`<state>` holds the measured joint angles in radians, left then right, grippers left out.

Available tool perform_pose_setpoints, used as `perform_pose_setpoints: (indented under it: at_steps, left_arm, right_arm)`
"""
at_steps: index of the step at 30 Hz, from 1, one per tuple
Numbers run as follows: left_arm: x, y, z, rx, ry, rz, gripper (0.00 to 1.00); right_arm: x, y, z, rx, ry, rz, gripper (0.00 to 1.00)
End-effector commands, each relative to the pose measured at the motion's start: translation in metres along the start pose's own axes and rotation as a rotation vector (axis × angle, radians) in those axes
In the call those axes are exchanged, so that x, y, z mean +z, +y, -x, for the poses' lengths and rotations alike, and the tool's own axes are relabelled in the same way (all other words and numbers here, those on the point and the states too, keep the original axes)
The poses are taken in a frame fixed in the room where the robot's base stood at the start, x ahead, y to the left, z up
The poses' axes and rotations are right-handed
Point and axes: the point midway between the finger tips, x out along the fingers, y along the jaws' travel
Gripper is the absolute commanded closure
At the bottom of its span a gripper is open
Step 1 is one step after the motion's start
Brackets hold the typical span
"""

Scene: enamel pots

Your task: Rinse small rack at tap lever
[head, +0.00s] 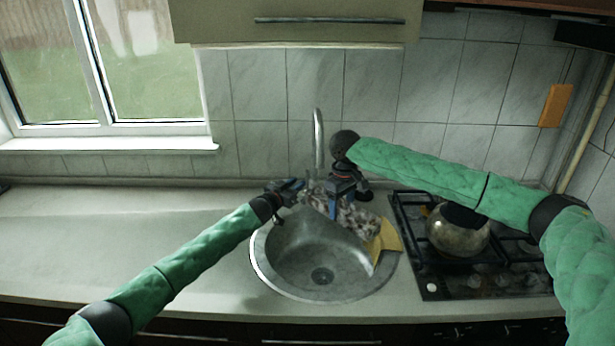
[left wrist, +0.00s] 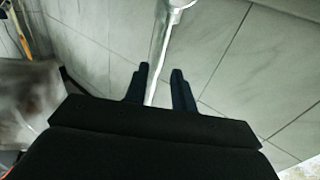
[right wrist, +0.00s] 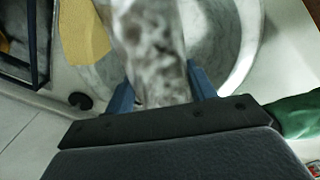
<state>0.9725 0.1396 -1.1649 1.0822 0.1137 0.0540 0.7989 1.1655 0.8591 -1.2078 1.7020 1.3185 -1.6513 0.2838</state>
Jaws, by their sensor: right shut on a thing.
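The steel tap (head: 318,140) rises behind the round sink. Its lever is not clearly visible. My left gripper (head: 297,185) is at the tap's lower part; in the left wrist view its fingers (left wrist: 160,78) are apart, with the metal pipe (left wrist: 157,62) showing between them. I cannot tell whether they touch it. My right gripper (head: 345,192) is over the back of the sink, shut on a mottled brown-and-white thing (head: 357,219). That thing also shows between the fingers in the right wrist view (right wrist: 152,55), blurred. I cannot tell whether it is the small rack.
The steel sink (head: 290,270) is open in front. A yellow cloth (head: 390,238) lies over its right rim. A gas hob (head: 435,285) with a round metal pot (head: 455,238) is at right. The left counter (head: 120,230) is clear. A cabinet (head: 300,22) hangs above.

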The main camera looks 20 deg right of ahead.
Motion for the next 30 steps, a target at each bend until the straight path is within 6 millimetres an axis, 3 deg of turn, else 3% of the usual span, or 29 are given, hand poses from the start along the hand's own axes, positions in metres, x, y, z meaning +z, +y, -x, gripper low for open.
perform_pose_setpoints:
  at_steps: [15, 30]
  left_arm:
    - [-0.001, 0.0, -0.062, 0.0, 0.0, -0.002, 0.74]
    - [0.0, 0.0, -0.075, 0.0, 0.0, -0.002, 0.74]
  right_arm:
    - [0.0, 0.0, 0.0, 0.0, 0.0, 0.0, 0.71]
    - [0.0, 0.0, 0.0, 0.0, 0.0, 0.0, 0.71]
